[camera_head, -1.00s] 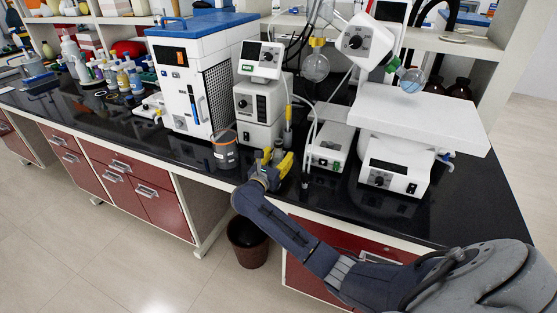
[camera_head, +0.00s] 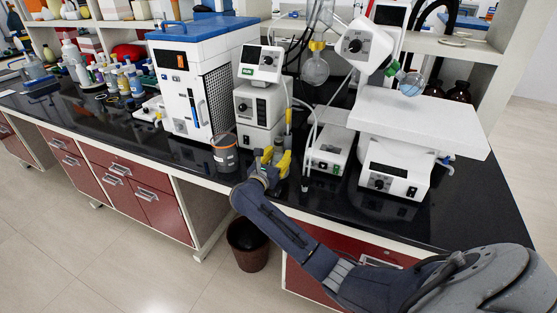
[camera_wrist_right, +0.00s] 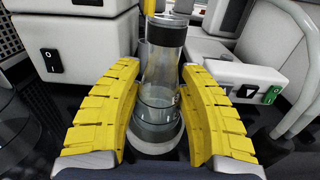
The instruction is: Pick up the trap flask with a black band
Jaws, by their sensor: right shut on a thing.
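The trap flask (camera_wrist_right: 160,75) is a clear, upright glass vessel with a black band (camera_wrist_right: 166,32) near its top and a wider grey lower part. My right gripper (camera_wrist_right: 158,118) has its yellow fingers on both sides of the flask's lower part and is shut on it. In the head view my right gripper (camera_head: 271,164) is at the front edge of the bench, and its fingers largely hide the flask. The flask looks to be at bench level; I cannot tell whether it touches the bench. My left gripper is not in view.
A glass container with a dark band (camera_head: 225,154) stands just left of the gripper. A white pump unit (camera_head: 258,105) is behind, with hoses (camera_head: 312,125) to the right. A white box (camera_head: 332,147) and a hotplate unit (camera_head: 396,170) stand further right.

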